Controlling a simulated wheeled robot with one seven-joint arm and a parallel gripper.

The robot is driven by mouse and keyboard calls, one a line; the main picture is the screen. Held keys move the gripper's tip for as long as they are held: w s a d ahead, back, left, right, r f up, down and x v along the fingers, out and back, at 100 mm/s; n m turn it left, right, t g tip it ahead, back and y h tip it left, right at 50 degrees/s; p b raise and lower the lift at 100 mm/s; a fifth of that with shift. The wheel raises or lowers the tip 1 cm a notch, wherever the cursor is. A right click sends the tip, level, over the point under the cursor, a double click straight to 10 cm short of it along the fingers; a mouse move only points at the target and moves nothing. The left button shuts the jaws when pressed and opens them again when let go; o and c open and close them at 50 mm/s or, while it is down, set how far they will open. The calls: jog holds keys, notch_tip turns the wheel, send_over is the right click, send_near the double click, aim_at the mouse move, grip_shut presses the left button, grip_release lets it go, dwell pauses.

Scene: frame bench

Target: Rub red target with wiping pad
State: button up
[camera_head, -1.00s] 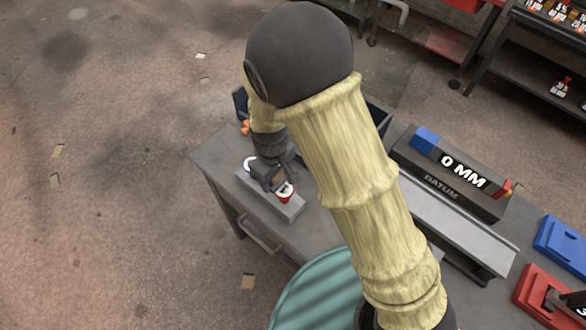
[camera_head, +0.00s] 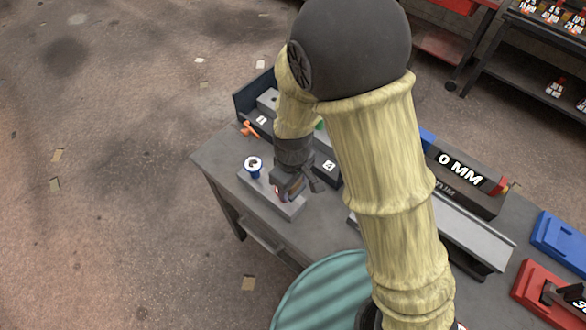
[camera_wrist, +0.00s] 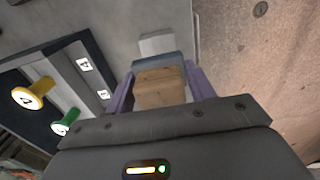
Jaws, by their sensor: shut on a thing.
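My gripper (camera_head: 284,196) is low over the right end of the grey target block (camera_head: 254,181). It is shut on the wiping pad, a wooden block with a blue-grey face (camera_wrist: 160,90), seen between its purple fingers in the wrist view. The red target is mostly hidden by my gripper; only a small reddish patch shows beside the fingers. I cannot tell whether the pad touches it.
A dark tray (camera_head: 242,105) with numbered parts lies behind the gripper. An orange piece (camera_head: 249,129) is at its left. Yellow (camera_wrist: 33,95) and green (camera_wrist: 66,121) knobs show in the wrist view. A datum fixture (camera_head: 468,178) stands right. The bench's front left is bare.

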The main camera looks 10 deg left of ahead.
jog(key=shift+w+d+r+p, duration=0.1)
jog(key=shift+r+p, duration=0.95)
jog(key=shift+r, duration=0.3)
jog(key=shift+w+r+p, duration=0.1)
jog(key=shift+r+p, duration=0.9)
jog(key=shift+r, duration=0.35)
jog(key=shift+f, duration=0.1)
